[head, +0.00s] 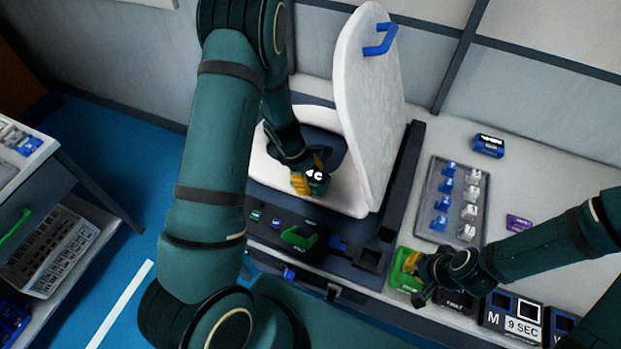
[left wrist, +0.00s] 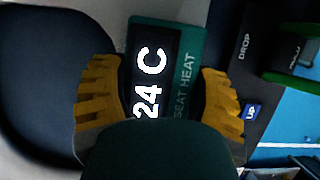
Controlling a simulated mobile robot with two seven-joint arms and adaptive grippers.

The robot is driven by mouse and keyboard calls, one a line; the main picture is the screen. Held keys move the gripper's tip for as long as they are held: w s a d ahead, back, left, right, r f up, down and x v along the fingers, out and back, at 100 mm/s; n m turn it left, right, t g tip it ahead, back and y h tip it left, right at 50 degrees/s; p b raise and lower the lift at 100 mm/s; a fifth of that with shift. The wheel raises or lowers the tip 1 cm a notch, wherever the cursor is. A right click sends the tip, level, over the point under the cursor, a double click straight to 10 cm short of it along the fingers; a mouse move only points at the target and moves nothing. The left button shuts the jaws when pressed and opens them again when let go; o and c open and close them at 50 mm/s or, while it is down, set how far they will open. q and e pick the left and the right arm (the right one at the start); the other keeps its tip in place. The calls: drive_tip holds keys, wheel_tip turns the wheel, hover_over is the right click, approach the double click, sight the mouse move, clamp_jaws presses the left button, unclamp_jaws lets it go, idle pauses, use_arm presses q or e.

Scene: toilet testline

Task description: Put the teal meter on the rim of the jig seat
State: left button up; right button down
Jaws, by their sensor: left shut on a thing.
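The teal meter (left wrist: 190,85) has a dark screen reading "24 C" and the words "SEAT HEAT". My left gripper (left wrist: 162,75) has its yellow fingers on both sides of it, shut on it. In the head view, the meter (head: 318,184) and left gripper (head: 308,180) are over the front right part of the white jig seat rim (head: 343,200). I cannot tell whether the meter touches the rim. The raised white lid (head: 370,110) stands just right of it. My right gripper (head: 418,272) is beside a green object (head: 403,268); its opening is unclear.
A grey tray (head: 436,225) of blue and white pieces lies on the right counter. A blue device (head: 488,145) and a purple one (head: 518,223) lie near it. A blue handle (head: 381,40) sticks out of the lid.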

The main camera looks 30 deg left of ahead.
use_arm(q)
drive_tip(key=shift+f, duration=0.15)
use_arm(e)
drive_tip(key=shift+f, duration=0.15)
use_arm(q)
drive_tip(key=o, duration=1.4)
drive_tip(key=shift+c, duration=0.2)
use_arm(e)
wheel_tip(320, 180, up, 2)
drive_tip(key=shift+r+p, duration=0.25)
drive_tip(key=shift+p, duration=0.75)
use_arm(q)
drive_tip(key=v, duration=1.2)
use_arm(e)
drive_tip(key=shift+d, duration=0.1)
use_arm(q)
drive_tip(key=shift+s, duration=0.1)
